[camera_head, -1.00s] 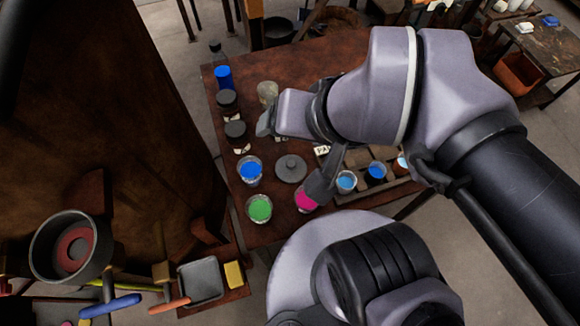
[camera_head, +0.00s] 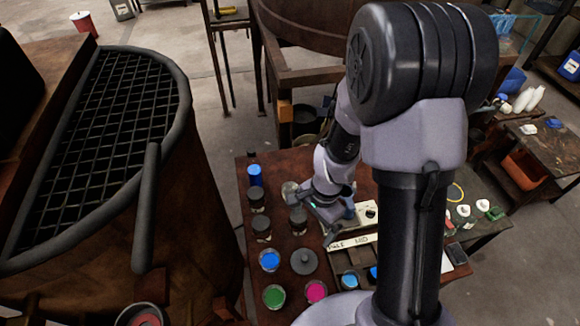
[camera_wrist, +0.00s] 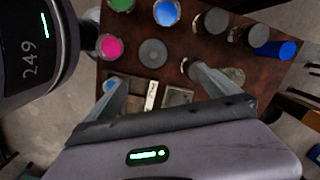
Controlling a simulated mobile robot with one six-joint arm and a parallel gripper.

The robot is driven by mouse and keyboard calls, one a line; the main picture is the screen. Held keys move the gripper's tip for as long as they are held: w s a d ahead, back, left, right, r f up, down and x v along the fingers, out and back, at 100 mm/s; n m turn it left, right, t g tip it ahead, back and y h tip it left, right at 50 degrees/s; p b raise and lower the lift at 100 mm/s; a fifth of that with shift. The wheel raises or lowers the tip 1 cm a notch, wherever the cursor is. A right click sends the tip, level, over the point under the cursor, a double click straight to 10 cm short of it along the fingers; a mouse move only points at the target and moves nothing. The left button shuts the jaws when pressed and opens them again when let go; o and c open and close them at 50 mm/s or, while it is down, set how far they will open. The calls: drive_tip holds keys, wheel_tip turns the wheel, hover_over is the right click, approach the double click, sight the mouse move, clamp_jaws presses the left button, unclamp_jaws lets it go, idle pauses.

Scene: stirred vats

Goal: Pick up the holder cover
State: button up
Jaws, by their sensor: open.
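A round grey lid with a small knob (camera_head: 304,261) lies flat on the brown table, between the blue and pink paint jars; it looks like the holder cover. It also shows in the wrist view (camera_wrist: 153,52), above and between my finger tips. My gripper (camera_head: 326,228) is over the table, up and right of the lid in the head view. In the wrist view its fingers (camera_wrist: 152,74) are spread wide with nothing held between them. The gripper's body hides part of the table there.
Blue (camera_head: 269,261), green (camera_head: 274,296) and pink (camera_head: 316,291) paint jars stand close around the lid. Dark-capped jars (camera_head: 261,227) and a blue bottle (camera_head: 255,175) stand farther back. A labelled wooden rack (camera_head: 340,262) is at right. A large grated vat (camera_head: 110,110) stands left.

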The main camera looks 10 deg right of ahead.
drive_tip(key=m+b, duration=0.1)
approach(305, 257)
drive_tip(key=shift+g, duration=0.3)
drive_tip(key=f+b, duration=0.5)
drive_tip(key=shift+s+a, duration=0.1)
drive_tip(key=shift+a, duration=0.1)
drive_tip(key=f+b, duration=0.1)
drive_tip(key=f, duration=0.1)
drive_tip(key=f+b, duration=0.2)
drive_tip(key=a+f+b, duration=0.1)
drive_tip(key=shift+f, duration=0.4)
drive_tip(key=shift+r, duration=0.15)
drive_tip(key=c, duration=1.3)
